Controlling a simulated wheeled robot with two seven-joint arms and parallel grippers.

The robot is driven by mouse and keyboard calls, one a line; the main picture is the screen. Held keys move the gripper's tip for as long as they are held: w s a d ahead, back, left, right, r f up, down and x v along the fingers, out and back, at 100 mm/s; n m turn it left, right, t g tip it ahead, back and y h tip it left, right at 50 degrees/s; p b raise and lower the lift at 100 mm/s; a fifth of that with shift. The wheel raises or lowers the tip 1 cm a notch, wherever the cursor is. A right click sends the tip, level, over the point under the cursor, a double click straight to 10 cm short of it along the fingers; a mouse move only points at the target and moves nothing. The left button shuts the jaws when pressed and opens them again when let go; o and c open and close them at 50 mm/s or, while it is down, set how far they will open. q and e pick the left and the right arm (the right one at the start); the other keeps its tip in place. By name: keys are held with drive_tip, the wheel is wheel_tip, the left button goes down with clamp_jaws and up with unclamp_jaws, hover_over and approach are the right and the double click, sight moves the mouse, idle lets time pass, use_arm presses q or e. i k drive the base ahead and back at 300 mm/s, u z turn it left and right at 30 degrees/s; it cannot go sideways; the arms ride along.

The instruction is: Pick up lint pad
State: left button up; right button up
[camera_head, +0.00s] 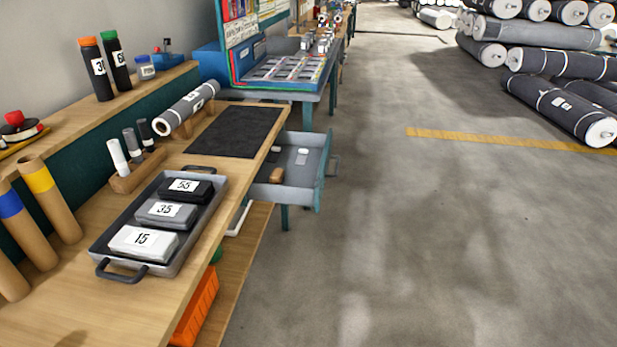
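I cannot tell for sure which thing is the lint pad. An open grey-blue drawer (290,190) sticks out from the right side of the bench. In it lie a small brown block (276,175) and a small pale piece (302,156), apart from each other. On the bench a grey tray (108,243) with dark handles holds three blocks: black "55" (188,189), grey "35" (165,212) and whitish "15" (143,241). Neither of my grippers is in view.
The wooden bench (120,318) also bears a dark mat (236,131), a wrapped roll (186,108), a wooden stand (138,170) with small cylinders and tall tubes (50,200). An orange crate (197,306) sits below. The floor (420,240) to the right is clear, with stacked rolls (555,100) beyond.

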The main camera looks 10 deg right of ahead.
sight(276, 176)
drive_tip(key=z, duration=1.3)
drive_tip(key=i, duration=2.3)
drive_tip(key=u, duration=2.55)
